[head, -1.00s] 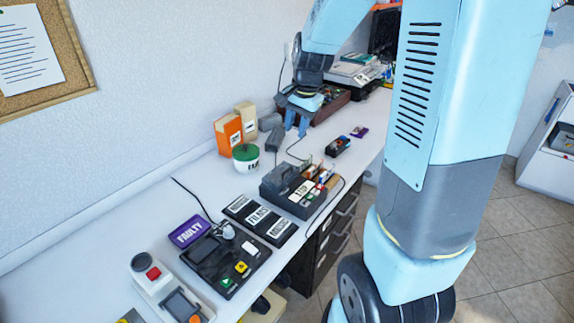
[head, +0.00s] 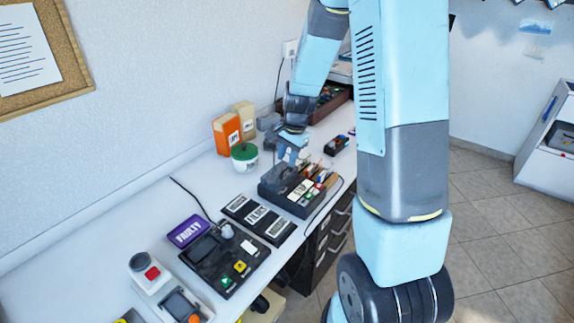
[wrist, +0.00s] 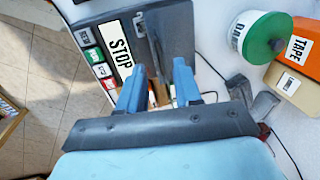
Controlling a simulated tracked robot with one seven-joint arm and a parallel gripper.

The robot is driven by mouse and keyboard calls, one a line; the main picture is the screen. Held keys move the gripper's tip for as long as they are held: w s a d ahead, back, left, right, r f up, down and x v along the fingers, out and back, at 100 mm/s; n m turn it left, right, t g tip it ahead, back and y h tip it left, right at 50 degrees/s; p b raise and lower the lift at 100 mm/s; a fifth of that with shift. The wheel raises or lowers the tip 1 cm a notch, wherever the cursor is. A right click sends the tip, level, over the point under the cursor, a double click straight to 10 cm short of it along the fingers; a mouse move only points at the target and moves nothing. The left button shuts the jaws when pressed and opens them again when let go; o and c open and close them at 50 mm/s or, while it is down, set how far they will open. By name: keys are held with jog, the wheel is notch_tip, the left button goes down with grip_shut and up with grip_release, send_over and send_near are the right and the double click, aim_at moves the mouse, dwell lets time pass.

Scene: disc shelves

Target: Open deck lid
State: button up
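The dark deck (head: 291,203) sits on the white bench in the head view, with a smoky grey lid (head: 279,179) at its left part and a row of coloured keys at its right. In the wrist view the deck (wrist: 173,30) fills the top, with a white STOP label (wrist: 119,49) and coloured keys beside it. The lid looks shut. My gripper (head: 289,154) is just behind the deck's back edge. In the wrist view its blue fingers (wrist: 158,88) are apart with a gap, pointing at the deck. Whether they touch it I cannot tell.
A white tub with a green lid (head: 244,156) and orange TAPE box (head: 227,134) stand left of my gripper. A three-label panel (head: 258,219), purple FAULTY sign (head: 187,231) and black control box (head: 226,262) lie in front. A small dark device (head: 336,145) lies behind right.

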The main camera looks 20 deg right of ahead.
aim_at(285, 170)
jog(key=shift+w+a+f, duration=0.15)
jog(key=shift+w+f, duration=0.05)
jog(key=shift+f, duration=0.8)
jog(key=shift+w+a+f, duration=0.1)
jog(key=shift+w+f, duration=0.05)
jog(key=shift+f, duration=0.8)
jog(key=shift+c, duration=0.4)
grip_shut()
